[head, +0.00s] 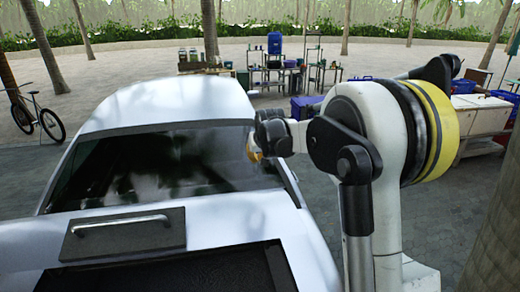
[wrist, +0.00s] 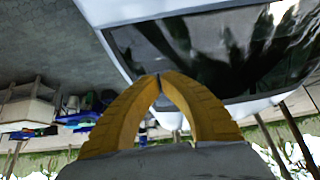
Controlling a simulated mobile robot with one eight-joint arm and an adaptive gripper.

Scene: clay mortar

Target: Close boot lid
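A white car (head: 165,101) fills the left half of the head view, its dark rear window (head: 150,165) facing me. Below the window is a dark grey panel with a silver bar handle (head: 122,222); it appears to be the boot lid, but its hinge is not clear. A dark rectangular area (head: 165,272) like the boot opening lies below it, cut off by the lower edge. My gripper (head: 255,150) is beside the window's right edge, partly hidden by my arm. In the wrist view its yellow fingertips (wrist: 159,77) meet with nothing between them; the car shows beyond, upside down.
Tables with tools and a blue container (head: 275,43) stand behind the car. White cabinets (head: 480,117) and blue crates are at the right. A bicycle (head: 38,115) and palm trunks are at the left. A thick trunk-like shape (head: 495,225) stands at the near right. Paving right of the car is open.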

